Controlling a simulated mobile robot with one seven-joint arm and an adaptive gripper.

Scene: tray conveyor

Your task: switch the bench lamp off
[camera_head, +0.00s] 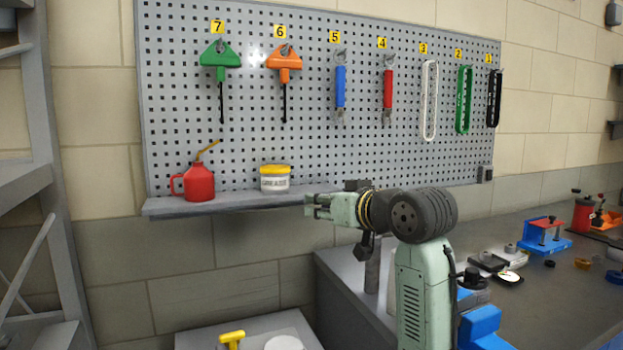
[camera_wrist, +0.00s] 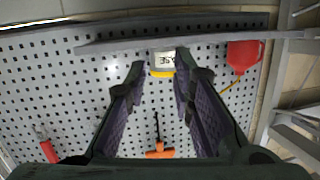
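I cannot make out a bench lamp in either view. A small dark box (camera_head: 485,173), perhaps a switch or socket, sits at the lower right corner of the pegboard; I cannot tell if it belongs to a lamp. My gripper (camera_head: 308,206) points left in front of the right end of the shelf. In the wrist view my gripper (camera_wrist: 160,65) is open, its two fingers apart with nothing held. A white tub with a yellow lid (camera_wrist: 162,62) shows beyond the fingertips, and it also stands on the shelf in the head view (camera_head: 275,178).
The shelf (camera_head: 235,204) also carries a red oil can (camera_head: 199,183). Numbered tools hang on the pegboard (camera_head: 300,110), including an orange one (camera_head: 284,62). The workbench (camera_head: 560,300) on the right holds a blue vise-like device (camera_head: 543,238) and small parts. A grey rack (camera_head: 40,150) stands left.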

